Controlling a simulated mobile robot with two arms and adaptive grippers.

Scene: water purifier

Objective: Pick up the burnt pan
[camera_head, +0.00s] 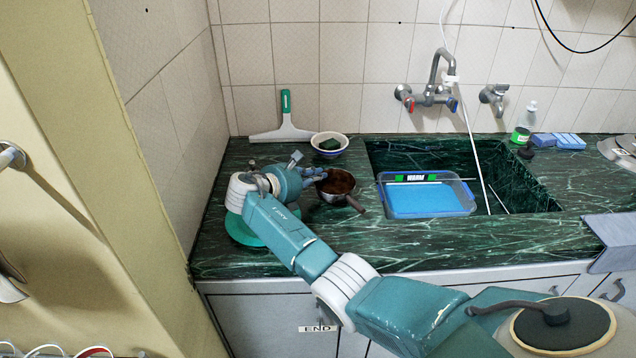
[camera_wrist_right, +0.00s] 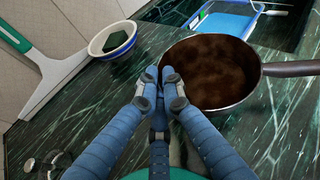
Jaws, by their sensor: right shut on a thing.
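The burnt pan (camera_head: 337,183) sits on the dark green marble counter, left of the sink, with a brown, scorched inside. Its dark handle points toward the lower right in the head view. In the right wrist view the pan (camera_wrist_right: 212,75) fills the upper middle and its handle (camera_wrist_right: 291,69) runs to the right. My right gripper (camera_head: 317,173) is at the pan's left rim, opposite the handle. In the right wrist view its blue fingers (camera_wrist_right: 167,76) are closed together on the near rim; the exact contact is partly hidden. My left gripper is not in view.
A bowl with a green pad (camera_head: 329,144) and a squeegee (camera_head: 284,122) stand behind the pan by the wall. A blue tray marked WARM (camera_head: 427,198) lies over the sink's left part. A green round thing (camera_head: 246,232) sits below my right wrist. The counter front is clear.

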